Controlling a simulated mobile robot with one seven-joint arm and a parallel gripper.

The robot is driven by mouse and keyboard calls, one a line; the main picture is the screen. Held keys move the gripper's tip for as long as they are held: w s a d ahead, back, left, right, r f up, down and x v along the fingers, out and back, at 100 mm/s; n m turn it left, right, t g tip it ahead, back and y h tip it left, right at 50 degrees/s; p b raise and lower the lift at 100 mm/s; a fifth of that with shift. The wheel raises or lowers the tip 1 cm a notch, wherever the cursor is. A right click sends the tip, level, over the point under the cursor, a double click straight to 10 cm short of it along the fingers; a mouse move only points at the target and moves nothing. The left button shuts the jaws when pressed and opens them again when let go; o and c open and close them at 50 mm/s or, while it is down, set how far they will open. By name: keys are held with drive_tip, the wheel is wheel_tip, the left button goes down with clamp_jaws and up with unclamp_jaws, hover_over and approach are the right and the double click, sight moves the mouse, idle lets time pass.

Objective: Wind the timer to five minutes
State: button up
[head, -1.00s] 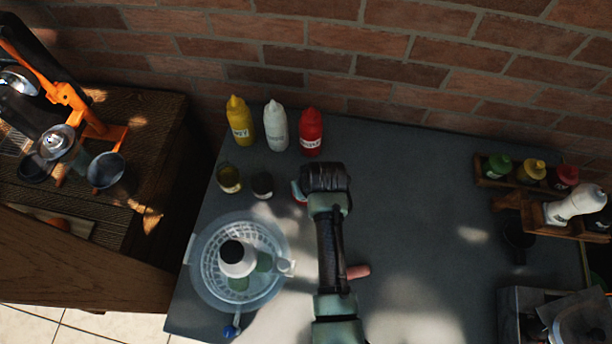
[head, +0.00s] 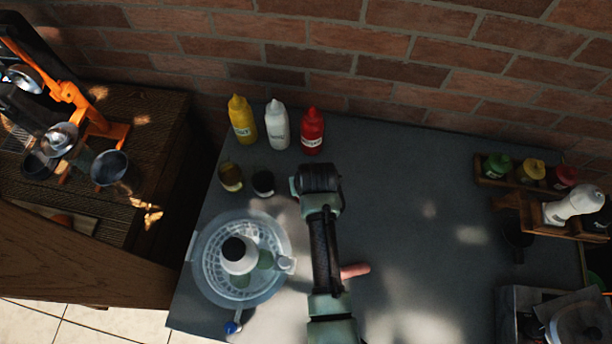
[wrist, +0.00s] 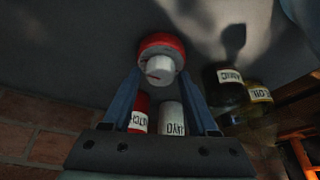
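The timer shows in the wrist view as a round red body (wrist: 143,44) with a white knob (wrist: 159,68) that carries a small red mark. I cannot read its setting. My gripper (wrist: 160,76) is open, its two blue fingers spread on either side of the knob with dark gaps between. I cannot tell whether a fingertip touches it. In the head view my gripper (head: 295,187) points down at the table, right of the small jars, and my wrist hides the timer.
Yellow (head: 242,120), white (head: 277,127) and red (head: 312,132) bottles stand behind my gripper. Two small jars (head: 231,176) (head: 263,183) are close on its left. A salad spinner (head: 205,285) stands front left, a sausage (head: 355,271) lies beside my arm, and the table's right middle is clear.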

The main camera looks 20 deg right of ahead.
drive_tip(key=shift+o, duration=0.8)
drive_tip(key=shift+s, duration=0.1)
drive_tip(key=b+v, duration=0.1)
drive_tip(key=v, duration=1.2)
drive_tip(key=w+a+r+t+h+b, duration=0.1)
drive_tip(key=w+r+t, duration=0.3)
drive_tip(key=r, duration=0.6)
drive_tip(key=w+a+r+n+t+b, duration=0.15)
drive_tip(key=w+r+t, duration=0.3)
drive_tip(key=r, duration=0.55)
drive_tip(key=w+a+r+t+h, duration=0.1)
drive_tip(key=w+a+r+t, duration=0.15)
drive_tip(key=w+r, duration=0.45)
drive_tip(key=s+a+r+t+y, duration=0.1)
drive_tip(key=s+r+t, duration=0.3)
drive_tip(key=r, duration=0.6)
drive_tip(key=s+a+r+t+y+b, duration=0.1)
drive_tip(key=s+a+r+t, duration=0.3)
drive_tip(key=r, duration=0.5)
drive_tip(key=s+a+r+t+y, duration=0.1)
drive_tip(key=s+a+r+t, duration=0.1)
drive_tip(key=s+r+t, duration=0.2)
drive_tip(key=s+r+n, duration=0.1)
drive_tip(key=s+r, duration=0.2)
drive_tip(key=r, duration=0.3)
drive_tip(key=shift+a+r+b, duration=0.3)
drive_tip(key=shift+a+b, duration=0.1)
